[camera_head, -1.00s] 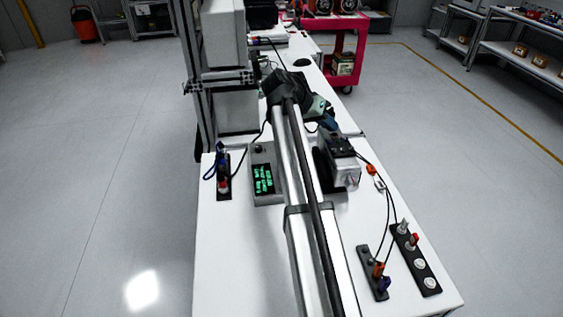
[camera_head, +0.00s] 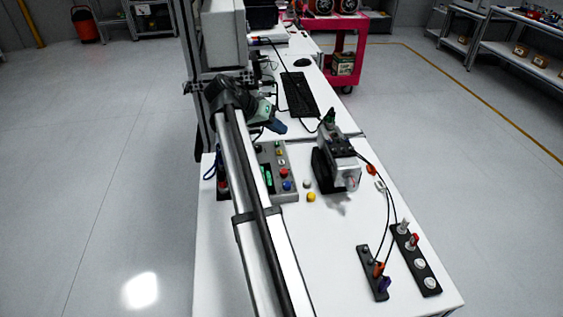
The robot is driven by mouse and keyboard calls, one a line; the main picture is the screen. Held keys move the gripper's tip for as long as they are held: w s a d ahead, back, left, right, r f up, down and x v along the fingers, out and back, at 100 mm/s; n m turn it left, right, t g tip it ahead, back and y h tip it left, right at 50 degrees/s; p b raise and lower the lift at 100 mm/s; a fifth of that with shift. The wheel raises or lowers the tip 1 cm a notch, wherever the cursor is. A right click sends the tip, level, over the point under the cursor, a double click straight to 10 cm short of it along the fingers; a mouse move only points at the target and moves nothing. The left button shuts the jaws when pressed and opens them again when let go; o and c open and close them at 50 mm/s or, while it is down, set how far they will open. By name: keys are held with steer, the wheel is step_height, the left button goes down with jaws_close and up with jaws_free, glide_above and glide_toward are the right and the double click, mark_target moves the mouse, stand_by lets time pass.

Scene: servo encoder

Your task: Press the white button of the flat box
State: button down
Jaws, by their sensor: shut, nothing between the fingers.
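The flat grey box (camera_head: 291,194) lies on the white table, partly behind my arm. Its green-lit screen (camera_head: 268,178) is partly covered by the arm. A column of small buttons runs along its right side, with a red button (camera_head: 283,173) and a blue button (camera_head: 287,185) clearest. A pale spot above the red one looks like the white button (camera_head: 281,163), but it is small. My gripper (camera_head: 279,127) is beyond the box's far edge, apart from the buttons. It is shut and empty; its fingertips are hard to make out.
A grey motor unit on a black stand (camera_head: 338,172) is right of the box. A yellow cap (camera_head: 311,197) and a pale cap (camera_head: 307,184) lie between them. Socket strips with cables (camera_head: 415,260) are at the front right. A keyboard (camera_head: 299,94) lies behind. The front middle of the table is clear.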

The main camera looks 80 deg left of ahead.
steer(key=shift+f, duration=0.2)
glide_above(278, 164)
steer(key=shift+a+f, duration=0.1)
steer(key=shift+f, duration=4.1)
steer(key=shift+f, duration=0.85)
steer(key=shift+r, duration=0.85)
steer(key=shift+r, duration=0.15)
step_height(278, 164, up, 5)
steer(key=shift+f, duration=0.1)
steer(key=shift+w+f, duration=0.1)
stand_by(0.7)
